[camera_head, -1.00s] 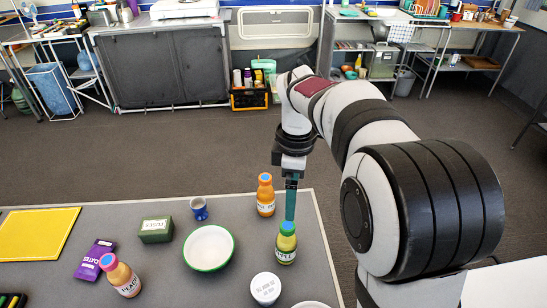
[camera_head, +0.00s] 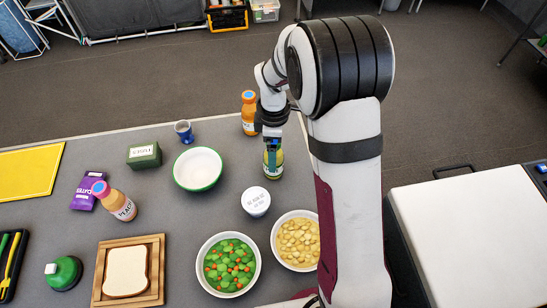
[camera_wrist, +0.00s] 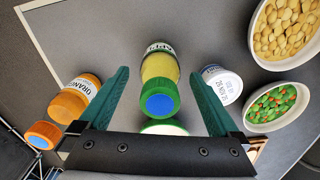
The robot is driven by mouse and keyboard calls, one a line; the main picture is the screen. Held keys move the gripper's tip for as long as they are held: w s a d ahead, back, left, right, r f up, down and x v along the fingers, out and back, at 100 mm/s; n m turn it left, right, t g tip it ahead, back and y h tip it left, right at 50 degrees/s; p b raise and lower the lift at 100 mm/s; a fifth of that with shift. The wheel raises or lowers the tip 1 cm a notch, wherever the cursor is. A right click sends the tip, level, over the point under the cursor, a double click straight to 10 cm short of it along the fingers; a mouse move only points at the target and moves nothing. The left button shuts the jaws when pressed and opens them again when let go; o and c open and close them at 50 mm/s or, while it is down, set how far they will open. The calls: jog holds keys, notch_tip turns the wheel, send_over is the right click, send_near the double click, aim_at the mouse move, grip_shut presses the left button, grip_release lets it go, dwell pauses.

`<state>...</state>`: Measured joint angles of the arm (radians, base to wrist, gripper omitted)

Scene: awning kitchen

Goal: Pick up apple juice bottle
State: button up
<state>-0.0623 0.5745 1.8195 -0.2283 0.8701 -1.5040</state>
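The apple juice bottle (camera_head: 274,165) is a small yellow-green bottle near the right of the grey table. In the wrist view it has a green cap with a blue top (camera_wrist: 160,104) and a white label, partly hidden. My gripper (camera_head: 272,150) is pointing down over it and hides its cap in the head view. In the wrist view my teal fingers (camera_wrist: 159,76) are spread, one on each side of the bottle, with visible gaps. The bottle stands on the table.
An orange juice bottle (camera_wrist: 78,98) stands close to one finger, and a white lidded tub (camera_wrist: 222,84) is close to the other. Bowls of pale food (camera_head: 297,240) and green vegetables (camera_head: 228,266) are nearer. A white empty bowl (camera_head: 198,168) is to the left.

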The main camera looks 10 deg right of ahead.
grip_shut()
jog(key=shift+r, duration=0.1)
dwell(0.3)
